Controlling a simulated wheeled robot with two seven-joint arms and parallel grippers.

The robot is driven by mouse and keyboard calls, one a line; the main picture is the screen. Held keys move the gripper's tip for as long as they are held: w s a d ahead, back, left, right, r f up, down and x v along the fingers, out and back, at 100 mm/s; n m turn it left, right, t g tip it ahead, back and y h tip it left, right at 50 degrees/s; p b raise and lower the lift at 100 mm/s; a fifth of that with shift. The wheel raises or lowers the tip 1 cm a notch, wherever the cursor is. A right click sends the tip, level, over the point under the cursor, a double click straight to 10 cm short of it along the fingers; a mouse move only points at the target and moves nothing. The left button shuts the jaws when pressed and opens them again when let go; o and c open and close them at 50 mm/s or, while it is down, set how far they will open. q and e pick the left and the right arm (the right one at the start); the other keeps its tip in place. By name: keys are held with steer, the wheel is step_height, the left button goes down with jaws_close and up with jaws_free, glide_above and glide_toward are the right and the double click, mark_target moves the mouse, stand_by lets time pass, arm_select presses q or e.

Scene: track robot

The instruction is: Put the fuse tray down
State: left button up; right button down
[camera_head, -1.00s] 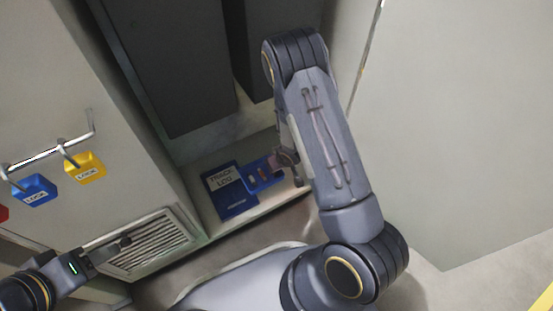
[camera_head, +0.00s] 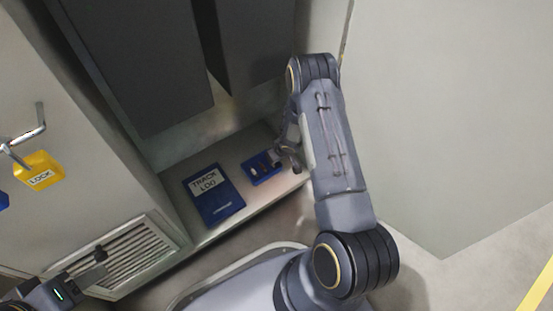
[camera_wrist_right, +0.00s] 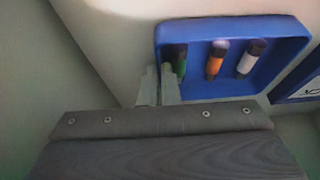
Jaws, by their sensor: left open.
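The fuse tray (camera_head: 262,169) is a small blue open tray at the shelf, to the right of the blue track log book. In the right wrist view the tray (camera_wrist_right: 235,88) holds a green, an orange and a white fuse. My right gripper (camera_head: 279,157) is at the tray's right end. In the wrist view its fingers (camera_wrist_right: 160,84) stand close together, one on each side of the tray's end wall, and look shut on it. The tray is at or just above the shelf; the gap cannot be told. My left gripper (camera_head: 92,262) is open and empty before the vent grille.
The track log book (camera_head: 214,196) lies on the shelf (camera_head: 230,150). Dark boxes (camera_head: 140,65) hang above it. A yellow padlock (camera_head: 39,170) hangs from a rail at left, above the vent grille (camera_head: 125,255). A pale panel (camera_head: 450,130) stands at right.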

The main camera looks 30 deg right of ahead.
steer(key=shift+f, duration=0.15)
steer(key=c, duration=1.7)
jaws_free()
